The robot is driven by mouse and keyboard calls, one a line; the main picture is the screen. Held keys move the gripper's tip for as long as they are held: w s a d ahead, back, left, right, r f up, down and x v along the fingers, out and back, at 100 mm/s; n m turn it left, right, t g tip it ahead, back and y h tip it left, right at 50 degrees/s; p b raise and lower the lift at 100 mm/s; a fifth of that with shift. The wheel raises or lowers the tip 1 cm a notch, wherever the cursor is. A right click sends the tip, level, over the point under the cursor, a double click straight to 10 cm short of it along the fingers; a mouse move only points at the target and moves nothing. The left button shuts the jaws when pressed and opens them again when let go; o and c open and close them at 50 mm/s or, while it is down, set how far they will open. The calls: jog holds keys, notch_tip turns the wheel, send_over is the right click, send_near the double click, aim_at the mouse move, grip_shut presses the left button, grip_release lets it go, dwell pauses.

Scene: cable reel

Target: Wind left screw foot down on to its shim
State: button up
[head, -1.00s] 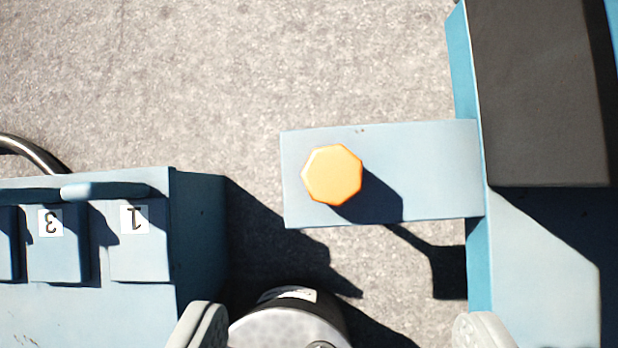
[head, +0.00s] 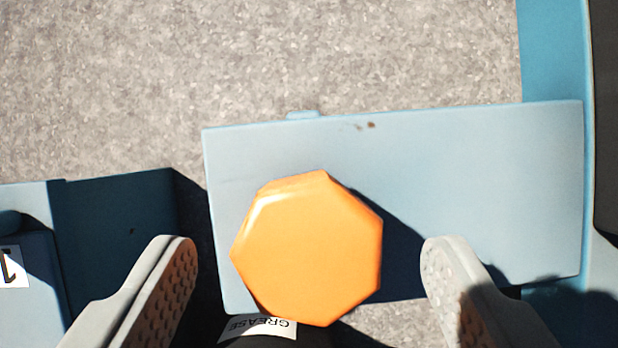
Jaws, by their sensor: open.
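The orange faceted knob (head: 308,250) of the screw foot sits on top of a pale blue bracket plate (head: 470,190). My gripper (head: 308,262) is open, with one grey finger to the left of the knob and one to the right. There is a gap on both sides, and neither finger touches the knob. The foot's lower end and the shim are hidden under the plate.
A dark container labelled GREASE (head: 262,327) shows at the bottom edge, beside the knob. A blue cabinet (head: 110,230) with a numbered drawer stands at left. The blue frame (head: 555,60) rises at right. Speckled grey floor (head: 300,50) is clear at the top.

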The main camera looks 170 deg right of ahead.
aim_at(306, 248)
jog(key=shift+x, duration=1.35)
jog(key=c, duration=1)
jog(key=shift+o, duration=0.2)
